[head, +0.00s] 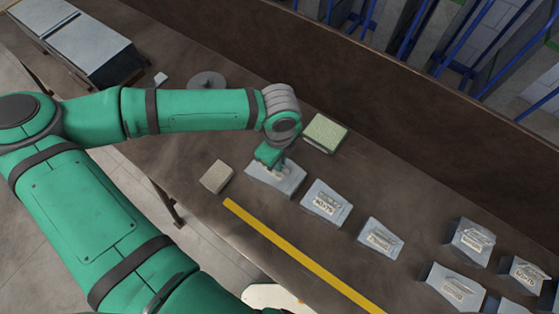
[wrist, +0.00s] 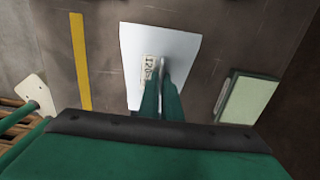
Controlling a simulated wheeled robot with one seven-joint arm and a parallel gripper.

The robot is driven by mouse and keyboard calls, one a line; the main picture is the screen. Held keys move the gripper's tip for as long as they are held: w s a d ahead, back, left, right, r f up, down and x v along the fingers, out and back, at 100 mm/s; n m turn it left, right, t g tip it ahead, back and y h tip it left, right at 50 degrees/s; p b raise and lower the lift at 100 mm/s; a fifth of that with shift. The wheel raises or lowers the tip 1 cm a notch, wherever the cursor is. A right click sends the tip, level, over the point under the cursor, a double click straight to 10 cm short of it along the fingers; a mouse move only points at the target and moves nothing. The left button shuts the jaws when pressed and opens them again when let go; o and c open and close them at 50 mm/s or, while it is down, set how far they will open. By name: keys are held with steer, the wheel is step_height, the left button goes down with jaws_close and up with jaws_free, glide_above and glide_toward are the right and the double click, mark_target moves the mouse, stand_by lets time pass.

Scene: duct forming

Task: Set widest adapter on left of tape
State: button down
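The widest-looking adapter (head: 289,187) is a grey tapered sheet-metal piece with a pale label, beyond the tape's upper-left end. It fills the middle of the wrist view (wrist: 185,45), its label partly hidden by my fingers. My gripper (head: 275,163) is over it; its green fingers (wrist: 161,88) are close together around a thin upright tab on the adapter. I cannot tell if it is lifted off the bench. A yellow tape strip (head: 300,257) runs diagonally along the bench, left of the adapter in the wrist view (wrist: 81,60). Smaller labelled adapters, one (head: 326,203) and another (head: 380,240), sit to the right.
Several more adapters (head: 453,287) crowd the right end of the bench. A green-topped block (head: 325,133) lies behind my gripper, a beige block (head: 216,177) to its left. A grey disc (head: 207,80) and a metal box (head: 95,48) are farther left. A raised back wall borders the bench.

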steer(key=shift+r, duration=4.5)
